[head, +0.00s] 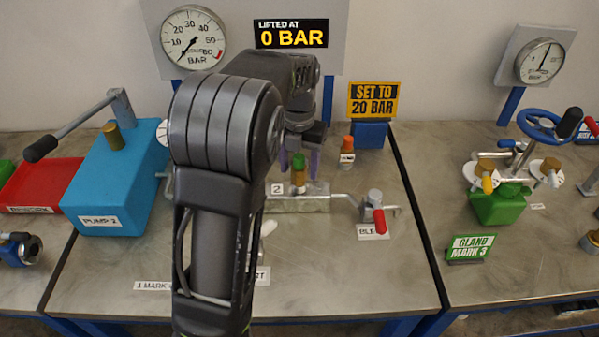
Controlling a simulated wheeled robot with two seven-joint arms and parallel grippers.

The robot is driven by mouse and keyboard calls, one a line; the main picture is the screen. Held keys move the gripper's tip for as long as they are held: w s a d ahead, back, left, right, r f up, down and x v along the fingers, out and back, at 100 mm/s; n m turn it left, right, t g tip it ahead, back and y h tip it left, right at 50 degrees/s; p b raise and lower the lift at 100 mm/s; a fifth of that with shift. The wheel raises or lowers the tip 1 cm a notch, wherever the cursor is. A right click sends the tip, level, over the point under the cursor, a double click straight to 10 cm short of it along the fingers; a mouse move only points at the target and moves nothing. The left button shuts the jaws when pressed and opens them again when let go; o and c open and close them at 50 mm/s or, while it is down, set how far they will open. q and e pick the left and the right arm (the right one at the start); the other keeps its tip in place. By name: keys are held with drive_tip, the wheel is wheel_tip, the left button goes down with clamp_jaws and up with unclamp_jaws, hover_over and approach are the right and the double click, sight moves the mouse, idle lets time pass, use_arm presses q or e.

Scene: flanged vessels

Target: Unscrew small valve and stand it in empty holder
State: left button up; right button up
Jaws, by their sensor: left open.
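A small valve (298,177) with a green and brass body stands upright above the pipe block (300,204), by a tag marked 2. My left gripper (299,163) points down over it, open, with its purple fingers on either side of the valve's top. I cannot tell whether the fingers touch it. A similar small valve with an orange cap (347,144) stands behind and to the right. I cannot make out an empty holder; my left arm hides much of the bench middle. My right gripper is not in view.
A red-handled bleed valve (377,214) sits right of the pipe block. The blue pump box (118,182) with its lever is at left. A blue block (370,134) carries the yellow 20 BAR sign. The gauge (190,40) reads near zero.

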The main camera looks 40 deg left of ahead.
sight(299, 156)
use_arm(q)
wheel_tip(299, 156, up, 6)
drive_tip(key=shift+f, duration=0.1)
drive_tip(key=shift+c, duration=0.4)
